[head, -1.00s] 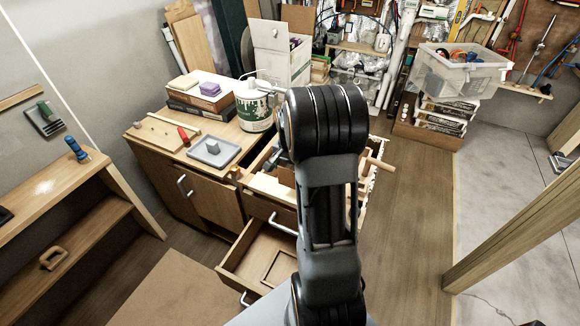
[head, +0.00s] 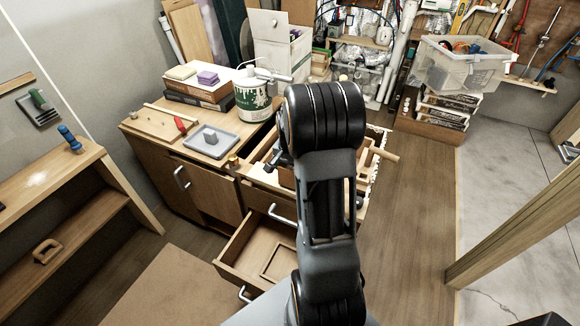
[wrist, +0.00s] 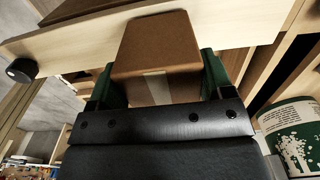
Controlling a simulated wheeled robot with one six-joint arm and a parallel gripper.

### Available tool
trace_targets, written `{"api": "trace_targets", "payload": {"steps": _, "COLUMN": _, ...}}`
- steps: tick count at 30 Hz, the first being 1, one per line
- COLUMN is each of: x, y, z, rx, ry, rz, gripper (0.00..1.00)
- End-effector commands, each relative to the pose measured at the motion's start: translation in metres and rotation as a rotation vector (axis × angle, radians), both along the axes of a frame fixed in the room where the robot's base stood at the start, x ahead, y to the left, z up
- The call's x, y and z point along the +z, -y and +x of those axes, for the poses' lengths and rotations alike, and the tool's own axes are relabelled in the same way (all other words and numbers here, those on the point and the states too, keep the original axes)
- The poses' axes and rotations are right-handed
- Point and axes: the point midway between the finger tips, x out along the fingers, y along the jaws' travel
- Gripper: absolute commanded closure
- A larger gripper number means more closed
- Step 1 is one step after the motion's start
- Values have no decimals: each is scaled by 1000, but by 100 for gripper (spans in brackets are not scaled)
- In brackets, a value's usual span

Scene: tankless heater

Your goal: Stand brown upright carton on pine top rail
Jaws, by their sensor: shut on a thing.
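The brown carton (wrist: 158,40) is in the wrist view, between the green pads of my gripper (wrist: 158,78). My gripper is shut on it. The carton has a pale strip down its near face. A pale pine rail (wrist: 75,40) runs across the wrist view behind the carton and shows on both sides of it. Whether the carton touches the rail cannot be told. In the head view my arm hides my gripper, and I cannot make out the carton for certain.
A white and green pump bottle (head: 252,95) stands on the workbench behind my arm. A grey tray (head: 208,142) holds a small grey block. An open drawer (head: 262,250) juts out below. A clear bin (head: 460,68) sits at the back right. Wooden floor is free to the right.

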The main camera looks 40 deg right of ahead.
Motion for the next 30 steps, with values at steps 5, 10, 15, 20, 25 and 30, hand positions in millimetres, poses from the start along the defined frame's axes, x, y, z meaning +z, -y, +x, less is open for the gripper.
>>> {"api": "trace_targets", "payload": {"steps": 5, "x": 0, "y": 0, "z": 0, "rx": 0, "ry": 0, "rz": 0, "gripper": 52}}
{"api": "trace_targets", "payload": {"steps": 10, "x": -1, "y": 0, "z": 0, "rx": 0, "ry": 0, "rz": 0, "gripper": 52}}
{"api": "trace_targets", "payload": {"steps": 15, "x": -3, "y": 0, "z": 0, "rx": 0, "ry": 0, "rz": 0, "gripper": 52}}
{"api": "trace_targets", "payload": {"steps": 20, "x": -5, "y": 0, "z": 0, "rx": 0, "ry": 0, "rz": -1, "gripper": 52}}
{"api": "trace_targets", "payload": {"steps": 25, "x": -8, "y": 0, "z": 0, "rx": 0, "ry": 0, "rz": -1, "gripper": 52}}
{"api": "trace_targets", "payload": {"steps": 30, "x": -10, "y": 0, "z": 0, "rx": 0, "ry": 0, "rz": -1, "gripper": 52}}
